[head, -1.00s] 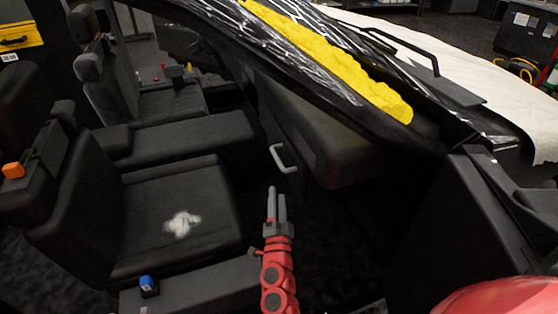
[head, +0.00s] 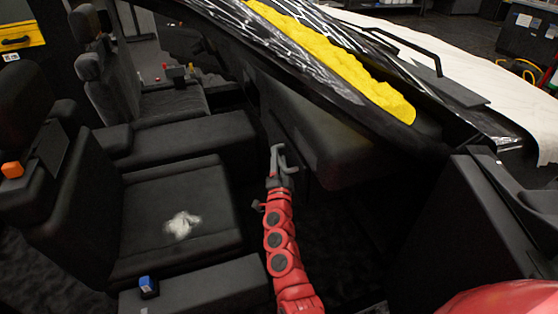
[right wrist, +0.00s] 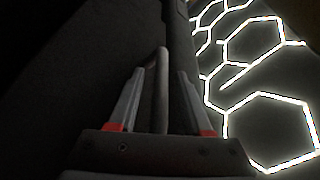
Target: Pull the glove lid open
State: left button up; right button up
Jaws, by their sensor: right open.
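The glove lid (head: 300,142) is a dark panel on the dashboard in the head view, and it looks closed. Its grey handle (head: 281,150) is mostly covered by my right gripper (head: 278,158), which has reached it. In the right wrist view the handle bar (right wrist: 161,90) runs between the two open fingers of the right gripper (right wrist: 157,95). I see a gap on each side of the bar, so the fingers are around it but not closed on it. My left gripper is not in view.
The passenger seat (head: 165,215) with a white crumpled cloth (head: 182,223) stands left of my arm. A blue object (head: 148,286) lies on the near sill. The windshield frame and a yellow cloth (head: 350,65) are above the dashboard. The dark footwell is open below.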

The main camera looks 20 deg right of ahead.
grip_shut()
dwell(1.4)
